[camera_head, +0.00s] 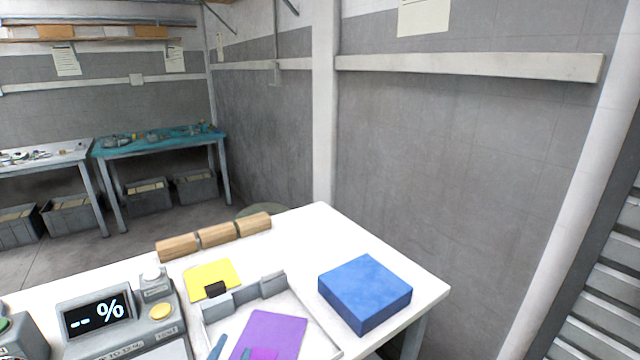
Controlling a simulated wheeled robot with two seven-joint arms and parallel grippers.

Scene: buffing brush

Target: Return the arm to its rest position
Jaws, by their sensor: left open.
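My left gripper (232,350) shows only at the bottom edge, as narrow blue-grey finger parts in front of the white tray (316,329). Its fingers are apart, with nothing seen between them; the rest of it and the arm are out of view. A purple pad (280,328) lies in the tray, just right of the fingers. A small magenta patch (263,354) shows at the pad's near edge; I cannot tell what it belongs to. My right gripper is not in view.
The back right of the tabletop is clear. A grey wall stands behind.

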